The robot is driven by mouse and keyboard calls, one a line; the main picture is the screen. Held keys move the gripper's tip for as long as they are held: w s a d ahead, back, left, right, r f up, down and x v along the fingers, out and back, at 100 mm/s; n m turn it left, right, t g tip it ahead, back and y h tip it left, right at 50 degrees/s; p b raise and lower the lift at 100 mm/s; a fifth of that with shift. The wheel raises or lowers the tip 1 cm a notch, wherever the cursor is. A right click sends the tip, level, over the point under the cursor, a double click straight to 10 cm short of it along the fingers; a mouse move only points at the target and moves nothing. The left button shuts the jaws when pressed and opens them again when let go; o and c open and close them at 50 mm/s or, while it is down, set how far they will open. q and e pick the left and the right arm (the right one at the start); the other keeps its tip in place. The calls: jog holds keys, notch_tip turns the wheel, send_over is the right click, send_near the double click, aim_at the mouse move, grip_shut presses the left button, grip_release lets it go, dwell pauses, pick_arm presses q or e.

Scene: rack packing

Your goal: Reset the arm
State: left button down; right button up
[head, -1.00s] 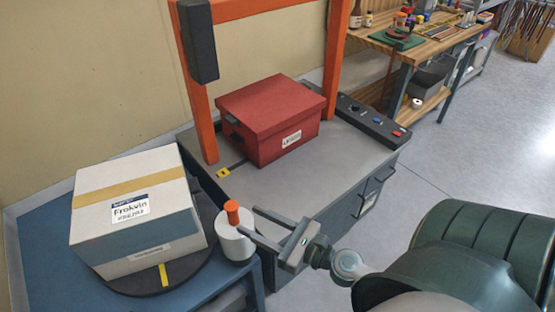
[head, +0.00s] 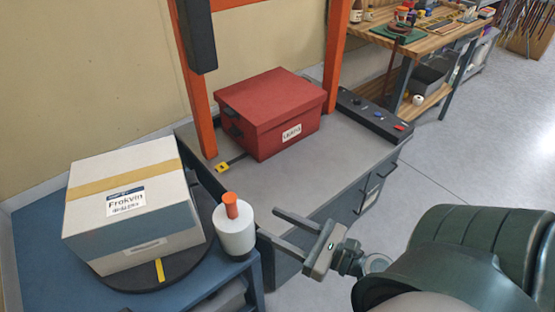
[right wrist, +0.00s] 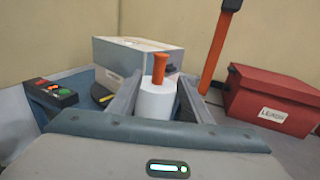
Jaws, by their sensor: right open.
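My right gripper (head: 277,225) is open and empty in the head view, with its two fingers pointing left toward a white cylinder with an orange top (head: 234,235). A gap shows between the fingertips and the cylinder. In the right wrist view, the white cylinder (right wrist: 157,102) appears between the open fingers, farther off. My left gripper is not in the head view.
A white box labelled Frokvin (head: 140,215) sits on a dark round plate on the blue table (head: 40,238) at left. A red lidded box (head: 270,110) stands on the grey cabinet (head: 345,160) under an orange frame (head: 198,105). Open floor lies at right.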

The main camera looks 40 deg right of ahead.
jog(key=shift+f, duration=0.1)
dwell(0.7)
notch_tip(320, 180, down, 30)
jog(key=a+n+g+h, duration=0.1)
jog(key=n+g+h, duration=0.35)
jog(key=n, duration=1.05)
jog(key=s+a+f+n+g, duration=0.1)
jog(key=s+a+f+n, duration=0.2)
jog(key=f+n, duration=0.3)
jog(key=s+a+f+n+g, duration=0.2)
jog(key=s+a+f+n, duration=0.1)
jog(key=f+n, duration=0.4)
jog(key=s+a+f+n+g, duration=0.2)
jog(key=s+a+f+n, duration=0.1)
jog(key=f+n, duration=0.3)
notch_tip(320, 180, down, 2)
jog(key=shift+a+n, duration=0.3)
jog(key=shift+a, duration=0.6)
